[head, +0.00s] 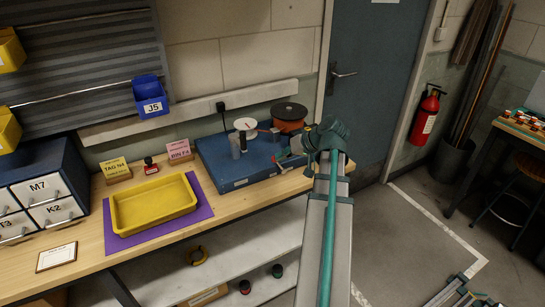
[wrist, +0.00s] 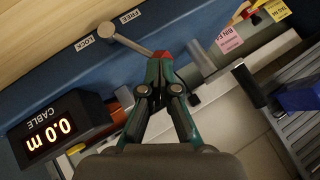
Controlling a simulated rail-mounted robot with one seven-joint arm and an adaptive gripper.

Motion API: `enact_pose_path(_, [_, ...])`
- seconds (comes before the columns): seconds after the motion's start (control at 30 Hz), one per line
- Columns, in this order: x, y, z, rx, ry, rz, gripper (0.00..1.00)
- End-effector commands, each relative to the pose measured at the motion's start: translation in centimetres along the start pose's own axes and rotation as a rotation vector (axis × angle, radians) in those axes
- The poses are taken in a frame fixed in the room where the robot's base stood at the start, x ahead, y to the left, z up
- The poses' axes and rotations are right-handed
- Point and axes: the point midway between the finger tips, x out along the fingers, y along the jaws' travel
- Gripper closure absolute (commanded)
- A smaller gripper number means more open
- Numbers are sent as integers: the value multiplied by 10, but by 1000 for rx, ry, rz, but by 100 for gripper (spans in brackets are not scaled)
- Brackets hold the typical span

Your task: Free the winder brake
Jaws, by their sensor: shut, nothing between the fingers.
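The winder is a blue unit (head: 236,184) on the wooden bench, with a dark orange-sided reel (head: 289,113) at its back right. In the wrist view a grey brake lever with a round knob (wrist: 106,30) lies on the blue top. Its knob points between the label LOCK (wrist: 82,42) and the label FREE (wrist: 130,16), about midway. My gripper (wrist: 161,56) is shut and empty, its red-tipped fingers at the lever's inner end; whether they touch it I cannot tell. In the head view my gripper (head: 287,158) is over the winder's right part, with the lever hard to make out.
A cable display (wrist: 52,130) reading 0.0 m stands on the winder. A yellow tray (head: 153,207) on a purple mat (head: 124,241) sits left of the winder. Tag cards stand behind.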

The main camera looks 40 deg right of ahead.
Motion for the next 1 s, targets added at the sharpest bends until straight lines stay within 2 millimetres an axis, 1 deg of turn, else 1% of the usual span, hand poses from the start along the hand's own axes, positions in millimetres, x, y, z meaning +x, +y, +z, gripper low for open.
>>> enact_pose_path(0.07, [5, -4, 3, -2, 2, 0, 100])
enact_pose_path(0.43, [6, -5, 4, -1, -4, -6, 100])
enact_pose_path(0.87, [0, 8, -2, 0, -4, -2, 100])
enact_pose_path(1.0, [-4, 8, -3, -1, -2, -1, 100])
